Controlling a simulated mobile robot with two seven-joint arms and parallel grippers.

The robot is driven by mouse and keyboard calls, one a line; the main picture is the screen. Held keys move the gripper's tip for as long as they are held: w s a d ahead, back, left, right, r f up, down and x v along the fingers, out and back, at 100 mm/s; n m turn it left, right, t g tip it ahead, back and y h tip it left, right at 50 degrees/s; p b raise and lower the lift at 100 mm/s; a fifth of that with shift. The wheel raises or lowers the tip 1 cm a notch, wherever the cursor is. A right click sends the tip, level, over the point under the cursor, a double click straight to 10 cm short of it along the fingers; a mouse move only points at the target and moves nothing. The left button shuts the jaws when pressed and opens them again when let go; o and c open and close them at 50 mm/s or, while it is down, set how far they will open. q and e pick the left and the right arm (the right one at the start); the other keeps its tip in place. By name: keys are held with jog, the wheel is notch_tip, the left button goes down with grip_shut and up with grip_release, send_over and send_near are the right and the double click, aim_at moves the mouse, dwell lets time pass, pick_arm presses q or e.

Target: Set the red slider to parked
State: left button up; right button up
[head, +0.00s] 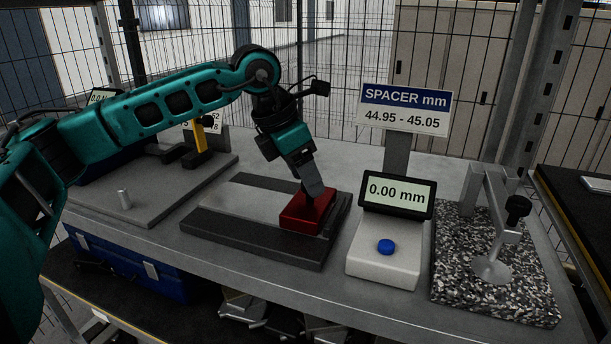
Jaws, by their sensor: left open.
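The red slider (302,217) is a red block at the right end of a grey fixture with dark rails (253,240) on the bench. My left gripper (315,197) points down at the slider from above, with its fingers at the block's top. The fingers overlap the block in this view, so I cannot tell whether they touch it. The left gripper is open. My right gripper is not in view. No "parked" marking can be read on the fixture.
A gauge with a 0.00 mm display (397,192) and blue button (386,247) stands right of the fixture, under a spacer sign (404,108). A granite plate with a stand (497,262) is further right. A grey plate with a small pin (124,200) lies left.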

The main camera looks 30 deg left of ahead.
pick_arm(q)
jog(key=shift+w+f, duration=0.1)
jog(key=shift+f, duration=0.15)
jog(key=shift+c, duration=0.4)
grip_shut()
